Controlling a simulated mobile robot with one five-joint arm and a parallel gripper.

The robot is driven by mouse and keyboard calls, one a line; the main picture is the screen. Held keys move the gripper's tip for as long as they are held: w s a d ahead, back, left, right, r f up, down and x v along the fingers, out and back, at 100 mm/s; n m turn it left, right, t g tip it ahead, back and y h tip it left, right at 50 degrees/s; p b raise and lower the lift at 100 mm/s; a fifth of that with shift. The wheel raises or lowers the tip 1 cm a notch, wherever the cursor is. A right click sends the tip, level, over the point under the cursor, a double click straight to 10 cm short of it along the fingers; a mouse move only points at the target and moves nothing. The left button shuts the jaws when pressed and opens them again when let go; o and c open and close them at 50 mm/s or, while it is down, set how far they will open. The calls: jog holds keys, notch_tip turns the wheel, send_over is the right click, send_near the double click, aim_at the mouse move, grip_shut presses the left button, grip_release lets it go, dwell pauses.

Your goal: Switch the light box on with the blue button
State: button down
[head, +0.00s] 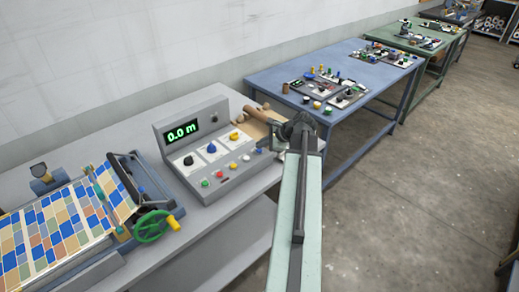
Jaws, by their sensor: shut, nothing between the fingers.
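A grey control console (222,112) stands on the grey bench, with a green display reading 0.0 m. Its front row holds small buttons in green, red, white and yellow. A small blue button (259,151) appears at the right end of that row, close to my gripper. A larger blue knob (211,149) sits between a black and a yellow knob on white plates. My gripper (267,143) is shut and empty at the console's right end. Whether it touches the blue button cannot be told. I cannot make out which thing is the light box.
Left of the console is a press with a green handwheel (153,226) and a colourful patterned sheet (55,232). A brown roll (257,113) lies behind my gripper. A blue table (268,82) with several small parts stands beyond. Open floor lies to the right.

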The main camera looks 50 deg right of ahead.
aim_at(261, 151)
jog(key=shift+r, duration=0.15)
notch_tip(261, 151, up, 6)
jog(key=p, duration=0.6)
dwell(1.5)
